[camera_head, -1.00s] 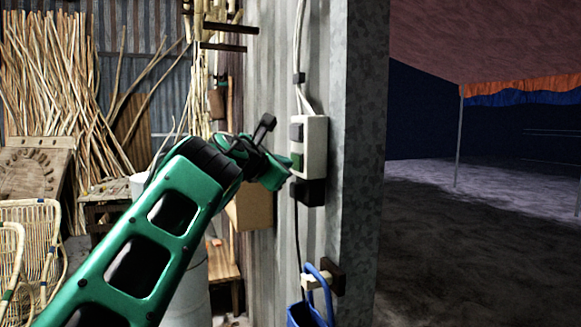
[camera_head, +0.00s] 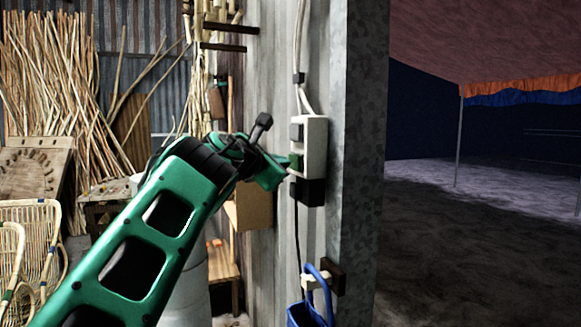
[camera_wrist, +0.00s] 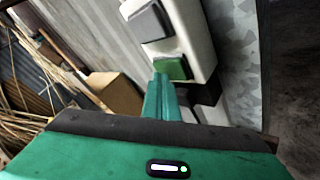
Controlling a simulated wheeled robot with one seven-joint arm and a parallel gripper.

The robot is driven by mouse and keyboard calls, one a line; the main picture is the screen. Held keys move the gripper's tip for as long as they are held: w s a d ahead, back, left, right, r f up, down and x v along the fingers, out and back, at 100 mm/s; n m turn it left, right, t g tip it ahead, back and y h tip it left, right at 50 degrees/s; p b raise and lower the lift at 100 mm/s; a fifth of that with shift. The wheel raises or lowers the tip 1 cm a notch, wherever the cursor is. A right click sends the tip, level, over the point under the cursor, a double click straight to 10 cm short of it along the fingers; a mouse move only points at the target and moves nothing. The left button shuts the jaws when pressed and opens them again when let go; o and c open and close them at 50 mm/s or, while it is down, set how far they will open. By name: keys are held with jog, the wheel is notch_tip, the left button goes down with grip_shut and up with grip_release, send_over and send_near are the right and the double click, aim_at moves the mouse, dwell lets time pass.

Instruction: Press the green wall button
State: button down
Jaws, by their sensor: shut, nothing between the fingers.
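A pale switch box (camera_head: 314,148) is fixed to the corrugated metal wall, with a grey button (camera_head: 296,132) above a green button (camera_head: 296,161). In the wrist view the box (camera_wrist: 203,30) shows the grey button (camera_wrist: 150,22) and the green button (camera_wrist: 174,68) close up. My gripper (camera_head: 284,160) is shut and empty, its tips pointing at the green button from the left. In the wrist view the fingers (camera_wrist: 161,84) overlap the green button's lower left part. I cannot tell whether they touch it.
A black box (camera_head: 308,192) sits under the switch box, and cables run above it. A blue bag (camera_head: 306,314) hangs lower on the wall. A cardboard box (camera_head: 252,206) is behind my arm. Rattan poles (camera_head: 45,80) and a wicker chair (camera_head: 32,245) stand left. Right of the wall is open ground.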

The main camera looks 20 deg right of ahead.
jog(key=a, duration=0.6)
dwell(0.3)
jog(key=shift+d, duration=0.1)
